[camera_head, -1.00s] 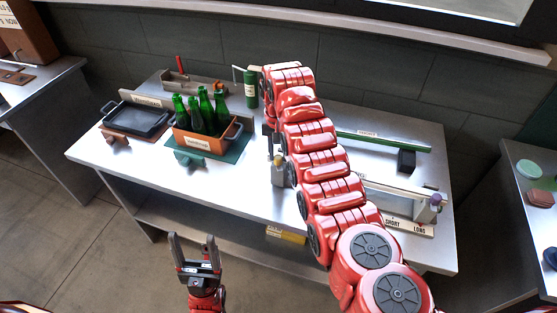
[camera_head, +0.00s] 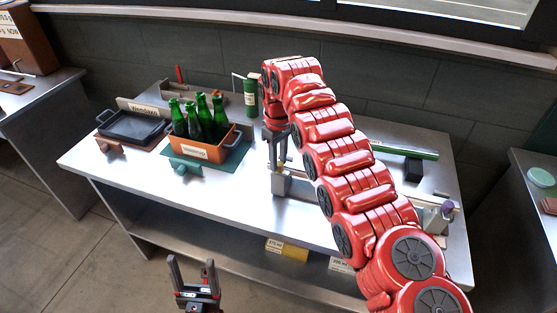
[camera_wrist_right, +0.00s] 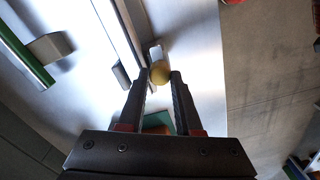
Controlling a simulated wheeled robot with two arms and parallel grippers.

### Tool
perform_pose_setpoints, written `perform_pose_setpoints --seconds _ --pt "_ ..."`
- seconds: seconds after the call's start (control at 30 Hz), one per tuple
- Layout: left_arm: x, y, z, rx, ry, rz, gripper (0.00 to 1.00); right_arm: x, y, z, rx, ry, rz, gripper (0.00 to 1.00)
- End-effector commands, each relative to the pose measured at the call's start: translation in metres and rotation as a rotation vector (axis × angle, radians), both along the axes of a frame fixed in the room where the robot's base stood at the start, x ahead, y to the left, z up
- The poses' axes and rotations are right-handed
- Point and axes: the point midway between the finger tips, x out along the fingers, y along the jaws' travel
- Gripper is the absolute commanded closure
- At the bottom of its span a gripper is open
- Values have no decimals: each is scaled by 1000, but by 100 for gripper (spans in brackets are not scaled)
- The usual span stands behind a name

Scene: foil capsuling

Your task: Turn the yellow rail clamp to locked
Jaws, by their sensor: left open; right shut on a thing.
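The yellow rail clamp (camera_wrist_right: 160,72) shows in the right wrist view as a round yellow knob with a pale lever or plate behind it, beside a long metal rail. The fingertips of my right gripper (camera_wrist_right: 161,80) are shut on it from both sides. In the head view my right gripper (camera_head: 279,150) points down at the rail's left end block (camera_head: 282,184); my red arm hides most of the rail. Whether the clamp is at locked cannot be read. My left gripper (camera_head: 193,268) is open and empty in front of the table.
An orange crate (camera_head: 196,154) of green bottles stands on a green mat, with a dark tray (camera_head: 131,127) to its left. A green cylinder (camera_head: 251,97) stands behind. A green bar (camera_head: 405,150) and a dark block (camera_head: 414,170) lie right of my arm.

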Motion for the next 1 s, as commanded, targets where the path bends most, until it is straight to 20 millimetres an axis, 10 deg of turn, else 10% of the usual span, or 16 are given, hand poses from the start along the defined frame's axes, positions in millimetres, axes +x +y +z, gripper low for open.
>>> perform_pose_setpoints --seconds 1.0 --pt "0 0 16 0 0 0 30 -1 1 1 1 -2 963 100"
